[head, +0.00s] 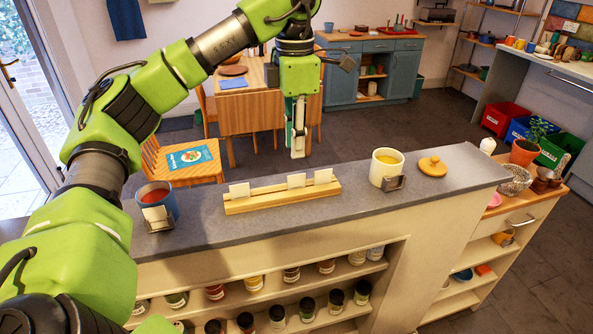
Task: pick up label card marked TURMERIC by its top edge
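A wooden rack (270,203) on the grey counter holds three small pale cards upright: a left card (239,190), a middle card (296,180) and a right card (323,175). No writing is legible, so I cannot tell which is TURMERIC. Another pale card (155,213) stands in a metal holder on the front of a blue jar with red contents (157,194). My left gripper (297,150) points down behind and above the rack, apart from the cards. Its fingers show edge-on, so their opening is unclear. My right gripper is out of view.
A cream jar with yellow contents (387,163) has a metal holder (393,183) on its front. A wooden lid (433,166) lies to its right. Spice jars fill the shelves (275,293) below. The grey counter (355,208) is clear around the rack.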

